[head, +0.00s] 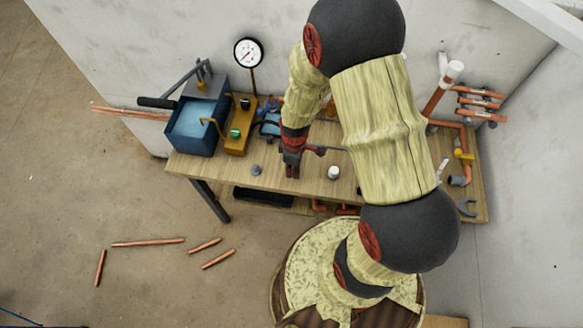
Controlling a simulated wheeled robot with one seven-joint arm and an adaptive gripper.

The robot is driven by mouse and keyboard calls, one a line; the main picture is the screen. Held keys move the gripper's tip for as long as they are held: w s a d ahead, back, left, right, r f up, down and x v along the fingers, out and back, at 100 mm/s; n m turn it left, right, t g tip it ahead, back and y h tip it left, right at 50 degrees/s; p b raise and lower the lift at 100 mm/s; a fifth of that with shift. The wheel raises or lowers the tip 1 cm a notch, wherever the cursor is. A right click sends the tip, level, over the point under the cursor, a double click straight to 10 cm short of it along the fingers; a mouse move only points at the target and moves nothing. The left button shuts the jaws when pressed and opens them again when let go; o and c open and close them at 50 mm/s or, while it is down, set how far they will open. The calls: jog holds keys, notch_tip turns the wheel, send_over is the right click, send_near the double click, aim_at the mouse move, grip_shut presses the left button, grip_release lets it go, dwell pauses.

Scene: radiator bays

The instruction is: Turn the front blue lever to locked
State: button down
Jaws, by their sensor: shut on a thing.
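My gripper (292,171) points down near the front edge of the workbench, right of the blue parts. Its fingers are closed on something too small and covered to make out. A blue part (270,127) shows just left of my gripper on the bench.
A blue open tank (193,128) and a round gauge (248,52) stand at the bench's left. A white cup-like piece (333,173) and a small grey piece (256,170) lie near the bench's (225,171) front. Copper pipes (480,105) are at right; loose ones (148,242) lie on the floor.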

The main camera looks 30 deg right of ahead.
jog(key=shift+s+d+n, duration=0.15)
jog(key=shift+d+n, duration=0.25)
jog(key=shift+n, duration=0.4)
jog(key=shift+s+d+n, duration=0.1)
jog(key=shift+d+n, duration=0.3)
jog(key=shift+n, duration=0.4)
jog(key=shift+d+n, duration=0.15)
jog(key=shift+n, duration=0.15)
jog(key=c, duration=1.7)
grip_release()
notch_tip(320, 180, up, 12)
